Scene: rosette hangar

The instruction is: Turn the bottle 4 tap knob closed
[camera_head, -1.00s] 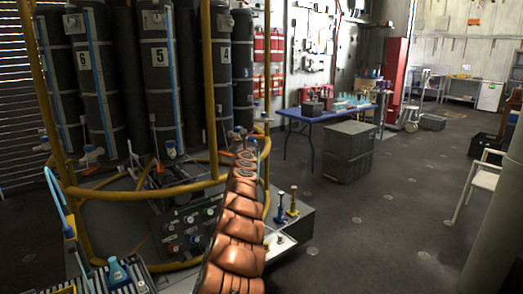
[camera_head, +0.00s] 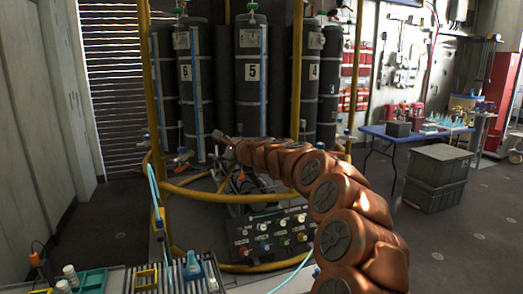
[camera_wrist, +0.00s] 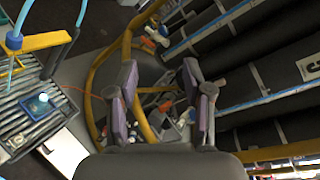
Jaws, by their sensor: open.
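Bottle 4 (camera_head: 314,100) is a tall dark cylinder with a white number label, right of bottle 5 (camera_head: 251,100) in the head view. Its lower end is behind my arm, and I cannot make out its tap knob. My gripper (camera_head: 222,138) is small in the head view, in front of the bottles' lower ends, left of bottle 5's middle. In the wrist view my gripper (camera_wrist: 160,80) has its two fingers apart with nothing held between them.
A yellow rail frame (camera_head: 205,193) surrounds the bottles, with uprights in front. A panel of coloured knobs (camera_head: 265,236) stands below my arm. A ribbed bench (camera_head: 175,278) is front left. A blue table (camera_head: 408,137) and grey crate (camera_head: 437,178) stand right, with open floor around.

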